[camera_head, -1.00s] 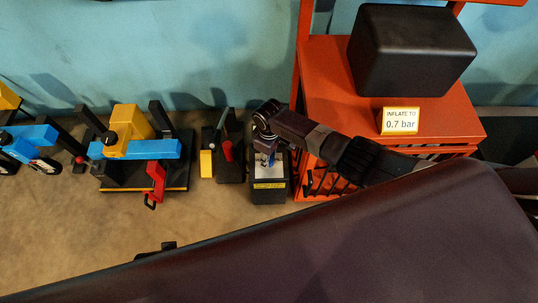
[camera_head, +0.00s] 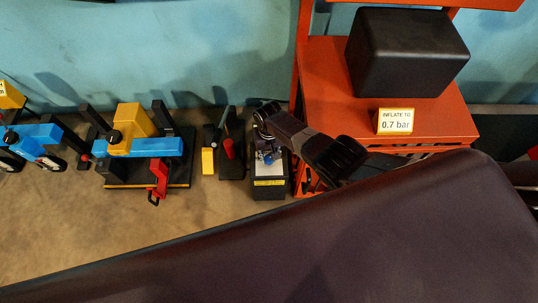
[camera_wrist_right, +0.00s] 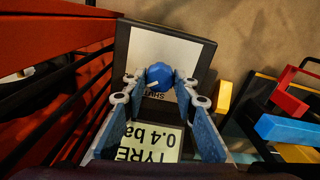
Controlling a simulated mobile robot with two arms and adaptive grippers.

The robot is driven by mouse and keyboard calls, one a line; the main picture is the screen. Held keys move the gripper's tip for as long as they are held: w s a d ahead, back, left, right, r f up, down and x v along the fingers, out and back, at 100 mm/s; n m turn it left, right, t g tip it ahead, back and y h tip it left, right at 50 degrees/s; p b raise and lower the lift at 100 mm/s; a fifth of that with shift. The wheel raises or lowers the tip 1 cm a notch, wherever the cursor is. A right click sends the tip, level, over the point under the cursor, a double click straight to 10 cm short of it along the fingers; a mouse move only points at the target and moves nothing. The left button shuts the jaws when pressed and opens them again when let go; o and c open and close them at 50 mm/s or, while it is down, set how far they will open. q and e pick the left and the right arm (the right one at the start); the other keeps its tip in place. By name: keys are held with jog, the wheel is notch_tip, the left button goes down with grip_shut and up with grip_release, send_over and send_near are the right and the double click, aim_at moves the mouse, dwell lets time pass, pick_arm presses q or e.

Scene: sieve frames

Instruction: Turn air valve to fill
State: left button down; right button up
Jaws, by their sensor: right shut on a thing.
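The air valve is a blue knob (camera_wrist_right: 160,75) with a white pointer mark, on the pale top plate (camera_wrist_right: 176,47) of a black box. The lettering "SHU" shows beside it, partly hidden by a finger. The box (camera_head: 269,188) stands on the floor left of the orange stand in the head view, where the knob is small. My right gripper (camera_wrist_right: 160,82) reaches down over the box and is shut on the knob, one finger on each side. A label (camera_wrist_right: 150,142) reading "TYRE 0.4 ba", cut off, shows between the fingers. My left gripper is not in view.
The orange stand (camera_head: 440,123) bears a black block (camera_head: 410,55) and a sign (camera_head: 395,121) reading "INFLATE TO 0.7 bar". Left of the box are a red-handled black device (camera_head: 231,165), a yellow block (camera_head: 207,161) and a blue-and-yellow machine (camera_head: 145,147). Bare floor lies in front.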

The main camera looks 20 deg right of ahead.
aim_at(269, 158)
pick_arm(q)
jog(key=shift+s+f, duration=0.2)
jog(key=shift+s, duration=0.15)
pick_arm(e)
jog(key=shift+m, duration=0.5)
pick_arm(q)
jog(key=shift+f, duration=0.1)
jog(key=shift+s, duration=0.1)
pick_arm(e)
jog(key=o, duration=1.2)
jog(key=shift+c, duration=0.2)
jog(key=shift+r, duration=1)
notch_tip(269, 158, up, 10)
